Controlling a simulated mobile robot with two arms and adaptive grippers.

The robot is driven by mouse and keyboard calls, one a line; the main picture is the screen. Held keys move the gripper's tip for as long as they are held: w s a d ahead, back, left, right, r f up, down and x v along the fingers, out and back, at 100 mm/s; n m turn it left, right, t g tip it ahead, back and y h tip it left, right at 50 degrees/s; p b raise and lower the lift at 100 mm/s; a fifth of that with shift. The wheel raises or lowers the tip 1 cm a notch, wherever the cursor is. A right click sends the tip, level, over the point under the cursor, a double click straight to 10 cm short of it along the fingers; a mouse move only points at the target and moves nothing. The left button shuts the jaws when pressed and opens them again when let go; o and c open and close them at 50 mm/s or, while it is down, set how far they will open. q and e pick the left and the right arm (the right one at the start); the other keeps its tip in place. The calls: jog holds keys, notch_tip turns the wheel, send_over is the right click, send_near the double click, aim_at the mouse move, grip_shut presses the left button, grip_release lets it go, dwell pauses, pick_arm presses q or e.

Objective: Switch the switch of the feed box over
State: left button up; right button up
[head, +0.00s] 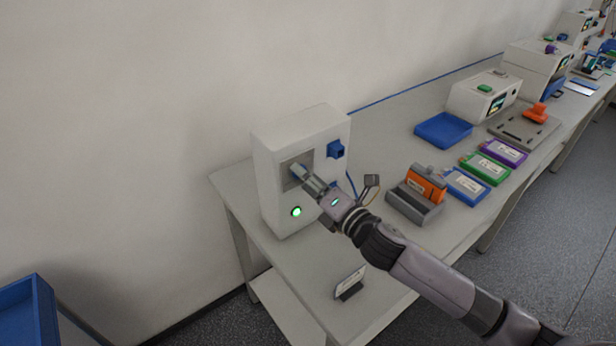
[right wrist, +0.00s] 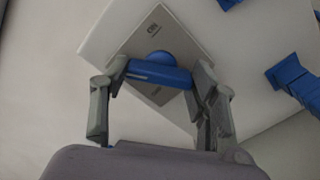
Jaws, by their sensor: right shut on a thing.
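The feed box (head: 277,201) is a white box on the near left end of the bench, with a lit green lamp (head: 296,211) low on its front. Its switch has a grey plate (right wrist: 186,38) with small lettering and a blue handle (right wrist: 158,73) with a round hub. In the right wrist view my right gripper (right wrist: 157,76) has its fingertips at both ends of the blue handle, shut on it. In the head view my right gripper (head: 299,173) covers most of the switch. The exact handle position is hard to read against the lettering. My left gripper is not in view.
Blue sockets (head: 336,149) sit on the box's right side. To the right are a grey holder with an orange block (head: 426,183), a blue tray (head: 443,130) and several coloured packs. A small sign (head: 349,283) stands near the front edge.

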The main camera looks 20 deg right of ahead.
jog(key=m+p, duration=0.1)
jog(key=m, duration=0.5)
dwell(0.7)
jog(key=o, duration=1.2)
jog(key=shift+c, duration=0.2)
jog(key=v, duration=1.2)
